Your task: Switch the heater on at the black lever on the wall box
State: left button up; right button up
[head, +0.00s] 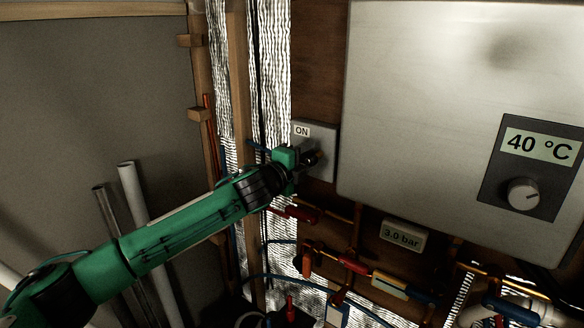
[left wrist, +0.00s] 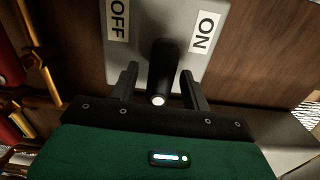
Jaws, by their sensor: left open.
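The grey wall box (head: 327,142) is on the brown board left of the heater, with an ON label near its top. In the left wrist view the box face (left wrist: 218,12) carries OFF at left and ON at right. The black lever (left wrist: 163,66) sticks out between the labels towards the camera; which side it is set to is hard to tell. My left gripper (head: 310,158) is at the box, hiding part of it. Its two fingers (left wrist: 159,72) are open, one on each side of the lever, with small gaps visible. My right gripper is not in view.
The large metal heater (head: 430,110) stands close to the right of the box, its panel reading 40 °C beside a knob (head: 523,194). A 3.0 bar display (head: 402,236) and copper pipes with coloured valves lie below. A wooden stud (head: 238,80) stands left of the box.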

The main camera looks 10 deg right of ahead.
pick_arm(q)
jog(key=b+v, duration=0.5)
jog(key=v, duration=0.8)
jog(key=shift+s+a, duration=0.15)
jog(key=shift+a, duration=0.05)
